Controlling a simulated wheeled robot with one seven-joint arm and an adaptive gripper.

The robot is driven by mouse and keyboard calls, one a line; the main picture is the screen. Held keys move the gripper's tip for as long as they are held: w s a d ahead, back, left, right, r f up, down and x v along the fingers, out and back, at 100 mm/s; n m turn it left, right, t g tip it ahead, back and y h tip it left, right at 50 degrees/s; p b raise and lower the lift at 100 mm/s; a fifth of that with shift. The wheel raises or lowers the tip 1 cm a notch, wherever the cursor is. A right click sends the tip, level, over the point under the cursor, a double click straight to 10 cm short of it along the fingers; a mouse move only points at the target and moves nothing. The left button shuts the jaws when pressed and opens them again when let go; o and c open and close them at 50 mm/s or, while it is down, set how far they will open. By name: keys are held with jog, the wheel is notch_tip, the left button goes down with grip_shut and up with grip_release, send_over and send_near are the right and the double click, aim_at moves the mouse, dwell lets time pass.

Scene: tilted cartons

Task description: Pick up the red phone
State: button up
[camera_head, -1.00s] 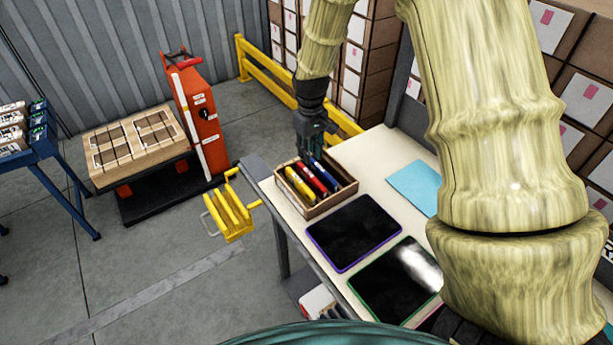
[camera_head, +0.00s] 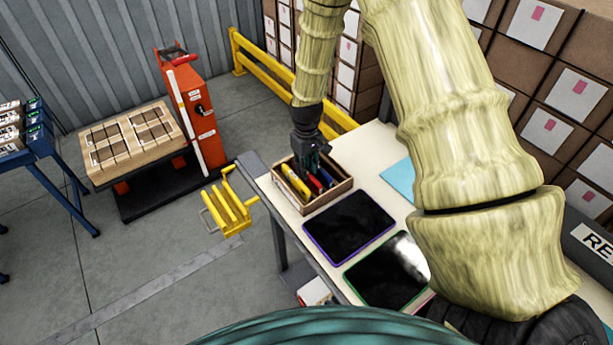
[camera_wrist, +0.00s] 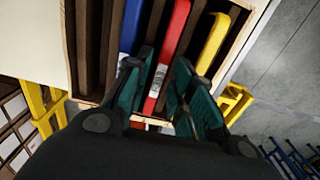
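The red phone (camera_wrist: 171,45) stands on edge in a wooden slotted box (camera_head: 322,200), between a blue phone (camera_wrist: 132,30) and a yellow phone (camera_wrist: 212,45). In the head view the red phone (camera_head: 313,184) shows partly, with my gripper (camera_head: 306,160) just above the box. In the wrist view my gripper (camera_wrist: 157,95) is open, its green fingers on either side of the red phone's near end. I cannot tell whether the fingers touch it. In the head view the yellow phone (camera_head: 295,181) lies to the left of the red one.
The box sits at the far left end of a table (camera_head: 362,165). A purple-edged tablet (camera_head: 349,225) and a green-edged tablet (camera_head: 390,272) lie in front of it. A yellow rack (camera_head: 230,207) hangs beside the table's left end. Cartons (camera_head: 560,90) stand behind.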

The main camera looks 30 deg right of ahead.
jog(key=shift+f+p, duration=0.5)
jog(key=shift+f, duration=0.9)
jog(key=shift+c, duration=0.2)
grip_shut()
